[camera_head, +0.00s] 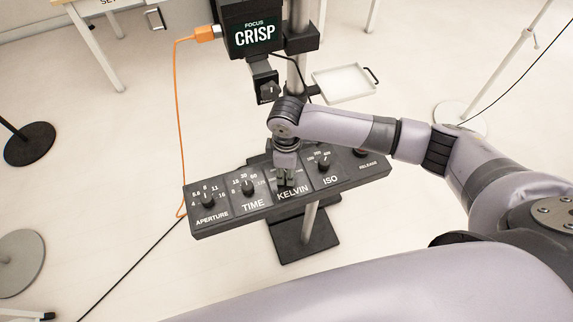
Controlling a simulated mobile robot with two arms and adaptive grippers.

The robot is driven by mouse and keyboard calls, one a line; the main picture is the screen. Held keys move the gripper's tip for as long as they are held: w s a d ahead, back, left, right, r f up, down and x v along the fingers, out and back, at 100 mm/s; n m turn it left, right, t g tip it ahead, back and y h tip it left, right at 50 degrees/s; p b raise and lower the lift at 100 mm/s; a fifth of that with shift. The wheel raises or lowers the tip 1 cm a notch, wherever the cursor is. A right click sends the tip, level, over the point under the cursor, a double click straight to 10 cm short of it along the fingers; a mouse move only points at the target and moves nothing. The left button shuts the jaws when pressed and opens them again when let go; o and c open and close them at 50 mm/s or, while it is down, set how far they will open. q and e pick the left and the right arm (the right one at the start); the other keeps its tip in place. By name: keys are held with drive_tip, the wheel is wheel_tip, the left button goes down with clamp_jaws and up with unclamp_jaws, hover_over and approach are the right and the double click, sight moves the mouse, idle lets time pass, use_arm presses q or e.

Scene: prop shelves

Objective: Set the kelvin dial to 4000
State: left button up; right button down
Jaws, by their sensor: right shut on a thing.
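The control panel (233,219) is a dark tilted board on a stand, with dials labelled aperture, time, kelvin and iso, and a release button at its right end. My right gripper (286,180) points down at the kelvin section, over the KELVIN label (292,194), and is shut on the kelvin dial. The fingers hide that dial and most of its numbers, so its setting cannot be read. The aperture dial (208,199), time dial (248,187) and iso dial (323,163) stand free beside it. My left gripper is not in view.
A black screen reading FOCUS CRISP (254,36) hangs on the pole behind the panel, with a small dial box (264,86) below it. An orange cable (178,110) runs down at left. A white tray (343,83) lies behind. Round stand bases stand on the open floor.

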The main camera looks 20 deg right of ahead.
drive_tip(key=shift+n+p, duration=0.85)
drive_tip(key=shift+n, duration=1.15)
drive_tip(key=c, duration=1.3)
unclamp_jaws()
drive_tip(key=shift+r, duration=0.2)
wheel_tip(320, 180, up, 12)
drive_tip(key=shift+f, duration=0.15)
